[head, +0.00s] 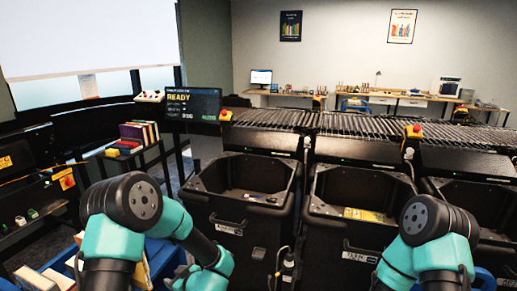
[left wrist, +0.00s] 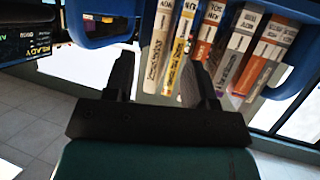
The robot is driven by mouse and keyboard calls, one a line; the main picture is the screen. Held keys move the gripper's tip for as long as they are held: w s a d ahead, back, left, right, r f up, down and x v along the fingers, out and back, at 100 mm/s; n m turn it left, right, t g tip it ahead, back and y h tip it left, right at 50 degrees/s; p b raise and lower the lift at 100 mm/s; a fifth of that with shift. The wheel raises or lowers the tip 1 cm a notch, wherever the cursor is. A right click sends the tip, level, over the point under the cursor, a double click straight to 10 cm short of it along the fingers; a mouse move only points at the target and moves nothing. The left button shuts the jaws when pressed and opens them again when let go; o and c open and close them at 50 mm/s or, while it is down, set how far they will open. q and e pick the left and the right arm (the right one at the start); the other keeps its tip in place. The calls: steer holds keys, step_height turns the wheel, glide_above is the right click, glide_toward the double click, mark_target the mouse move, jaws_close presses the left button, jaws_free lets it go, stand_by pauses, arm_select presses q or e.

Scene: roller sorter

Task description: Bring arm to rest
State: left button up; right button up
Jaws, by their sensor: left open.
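My left arm (head: 125,205) comes in at the lower left of the head view, bent at the elbow with its forearm turning down. My left gripper (left wrist: 158,75) shows in the left wrist view, its two dark fingers apart with nothing between them. Beyond the fingers stand several books (left wrist: 208,32) in a blue tote (left wrist: 92,28). I cannot tell if a finger touches a book. My right arm (head: 430,235) shows at the lower right of the head view; its gripper is out of the picture.
Black bins (head: 245,160) stand in a row before the roller conveyor (head: 370,127); one holds a yellow item (head: 366,214). A screen (head: 192,103) reads READY. Several books (head: 140,131) stand on a side stand at left. Blue totes are low near my left arm.

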arm_select(q)
steer(key=s+d+f+m+h, duration=0.1)
steer(key=s+f+m+h, duration=0.2)
steer(key=f+h, duration=0.25)
steer(key=s+d+f+m+h, duration=0.1)
steer(key=s+f+m+h, duration=0.25)
steer(key=f, duration=0.35)
steer(key=s+d+f+m+g+h, duration=0.2)
steer(key=s+g+h, duration=0.1)
steer(key=s, duration=0.4)
steer(key=s+d+f+m+g+h, duration=0.1)
steer(key=s+d+f+g+h, duration=0.1)
steer(key=s, duration=0.5)
steer(key=shift+s+f+m+g+h, duration=0.35)
steer(key=shift+f+g+h, duration=0.25)
steer(key=shift+f, duration=0.1)
steer(key=shift+w, duration=0.1)
